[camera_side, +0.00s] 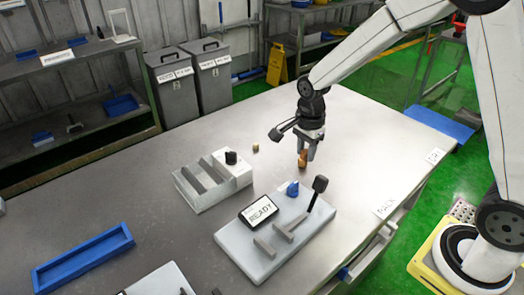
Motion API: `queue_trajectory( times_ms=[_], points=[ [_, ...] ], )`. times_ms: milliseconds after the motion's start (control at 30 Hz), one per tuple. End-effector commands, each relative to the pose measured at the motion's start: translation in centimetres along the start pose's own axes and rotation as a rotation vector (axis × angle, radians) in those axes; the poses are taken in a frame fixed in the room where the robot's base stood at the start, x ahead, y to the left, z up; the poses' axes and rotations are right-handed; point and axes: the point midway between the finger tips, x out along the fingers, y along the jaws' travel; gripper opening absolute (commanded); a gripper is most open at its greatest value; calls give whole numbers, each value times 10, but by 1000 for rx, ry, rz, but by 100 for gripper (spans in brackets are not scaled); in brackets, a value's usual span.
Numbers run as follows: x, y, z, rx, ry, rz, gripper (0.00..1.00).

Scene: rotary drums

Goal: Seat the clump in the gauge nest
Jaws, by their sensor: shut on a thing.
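My gripper (311,139) points down over the right half of the table and is shut on an orange-brown clump (303,160). The clump hangs below the fingers, close to the table; whether it touches the surface I cannot tell. In front of it lies a white plate (235,240) with a READY display (259,211), grey bars (285,230), a blue part (292,188) and a black-knobbed lever (319,185). This looks like the gauge, but its nest is too small to make out. The gripper is behind and slightly right of the plate, apart from it.
A pale slotted block (206,197) with a black knob (231,157) stands left of the plate. A small brown piece (255,148) lies behind it. A blue tray (84,258) is at front left. Another white plate (160,281) is cut off below. The table's back middle is clear.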

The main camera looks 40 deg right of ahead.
Motion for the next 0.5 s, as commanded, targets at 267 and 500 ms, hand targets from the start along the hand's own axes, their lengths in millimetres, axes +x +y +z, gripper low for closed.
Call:
queue_trajectory(
  times_ms=[267,500],
  points=[
    [8,13,56,-20,0,1,0],
    [16,37,115,-37,0,1,0]
  ],
)
